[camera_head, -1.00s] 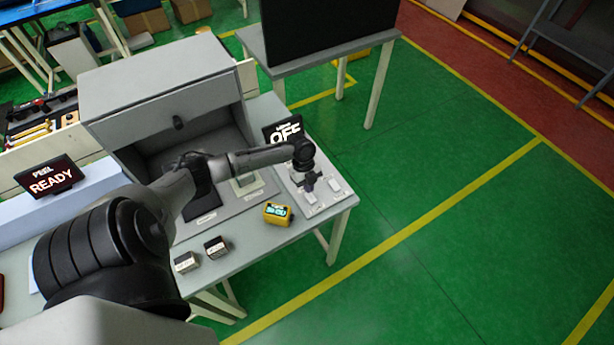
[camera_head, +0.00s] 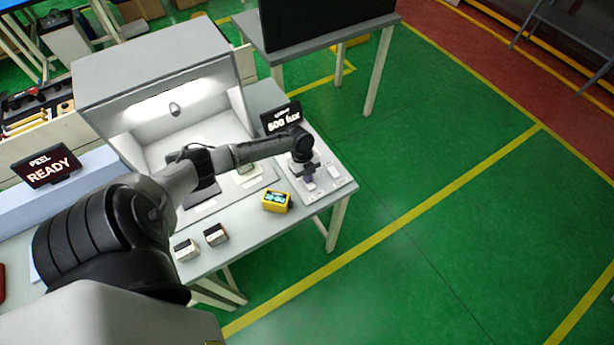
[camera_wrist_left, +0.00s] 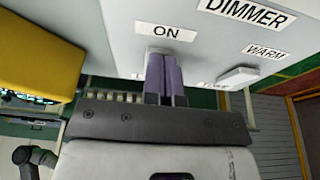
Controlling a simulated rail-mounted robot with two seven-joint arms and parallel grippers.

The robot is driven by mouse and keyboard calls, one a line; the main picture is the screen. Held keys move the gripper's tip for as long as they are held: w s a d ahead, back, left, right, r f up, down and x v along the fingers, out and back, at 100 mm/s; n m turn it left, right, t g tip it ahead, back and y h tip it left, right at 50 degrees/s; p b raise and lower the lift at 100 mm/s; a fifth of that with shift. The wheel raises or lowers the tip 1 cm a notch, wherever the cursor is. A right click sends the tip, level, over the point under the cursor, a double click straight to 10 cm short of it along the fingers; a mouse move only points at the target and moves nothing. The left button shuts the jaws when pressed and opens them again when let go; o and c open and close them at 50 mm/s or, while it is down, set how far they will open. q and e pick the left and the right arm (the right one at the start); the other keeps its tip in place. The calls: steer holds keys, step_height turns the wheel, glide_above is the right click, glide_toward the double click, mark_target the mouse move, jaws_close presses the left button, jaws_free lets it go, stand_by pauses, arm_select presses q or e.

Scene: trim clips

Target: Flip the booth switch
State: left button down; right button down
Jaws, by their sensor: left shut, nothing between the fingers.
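The light booth (camera_head: 150,62) stands on the bench, and its inside is brightly lit. The small display (camera_head: 281,118) beside it reads "500 lux". The switch panel (camera_head: 325,198) lies at the bench's right end and carries small white rockers. My left gripper (camera_head: 309,174) points down at the panel, at the rocker (camera_head: 310,187) on its left. In the left wrist view the shut purple fingers (camera_wrist_left: 164,75) are at the rocker by the "ON" label (camera_wrist_left: 166,31) and hide part of it. I cannot tell if they touch. They hold nothing. My right gripper is not in view.
A second rocker by the "WARM" label (camera_wrist_left: 266,52) is close to the fingers. A yellow device (camera_head: 277,201) stands left of the panel. Two small boxes (camera_head: 215,235) sit at the bench front. A "PEEL READY" display (camera_head: 48,166) is at left. The green floor at right is clear.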

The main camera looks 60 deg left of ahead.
arm_select(q)
steer(key=shift+d+r+p, duration=0.2)
steer(key=shift+d+p, duration=0.1)
steer(key=shift+p, duration=0.05)
steer(key=shift+d+r+p, duration=0.2)
steer(key=shift+d+p, duration=0.15)
steer(key=shift+d, duration=0.1)
steer(key=shift+a+r+p, duration=0.1)
steer(key=shift+r+p, duration=0.4)
steer(key=shift+r, duration=0.05)
steer(key=p+v, duration=0.2)
steer(key=v, duration=0.1)
steer(key=shift+r, duration=0.4)
steer(key=a+b+v, duration=0.1)
steer(key=v, duration=0.8)
steer(key=shift+f, duration=0.2)
